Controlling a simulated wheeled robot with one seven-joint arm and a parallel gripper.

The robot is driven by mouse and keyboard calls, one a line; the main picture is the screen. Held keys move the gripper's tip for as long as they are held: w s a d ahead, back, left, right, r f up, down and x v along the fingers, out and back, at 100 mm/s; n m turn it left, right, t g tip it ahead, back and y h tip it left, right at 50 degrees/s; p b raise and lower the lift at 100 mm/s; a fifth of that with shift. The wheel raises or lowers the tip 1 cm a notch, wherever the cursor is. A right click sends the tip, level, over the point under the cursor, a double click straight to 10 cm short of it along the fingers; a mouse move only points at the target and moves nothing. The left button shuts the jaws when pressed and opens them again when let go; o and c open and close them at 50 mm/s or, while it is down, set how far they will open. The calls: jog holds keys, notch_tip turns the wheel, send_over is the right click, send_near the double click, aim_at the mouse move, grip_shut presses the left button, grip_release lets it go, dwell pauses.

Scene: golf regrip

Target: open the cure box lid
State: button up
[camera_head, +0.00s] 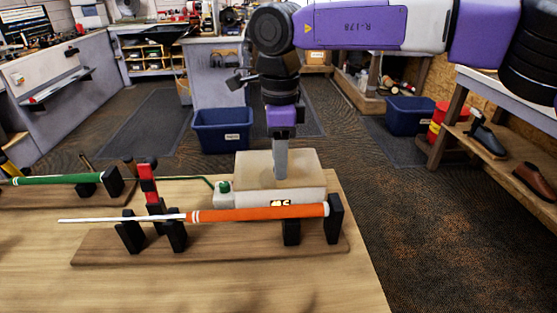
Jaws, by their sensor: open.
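The cure box (240,197) is a pale, low box behind the orange grip, with a small lit display on its front and a green knob at its left. Its beige lid (252,165) lies flat on top and looks closed. My gripper (280,174) points straight down over the lid, its tip at or just above the lid's middle. I cannot tell whether it touches. The fingers line up in this view, so the gap between them is hidden. Nothing shows held in them.
A club shaft with an orange grip (260,213) lies across black supports on a wooden board (205,249) in front of the box. A green grip (60,180) lies at the left. Bare table lies in front; its right edge is close to the box.

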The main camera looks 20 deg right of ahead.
jog(key=shift+f, duration=0.5)
jog(key=shift+c, duration=0.5)
grip_shut()
dwell(0.6)
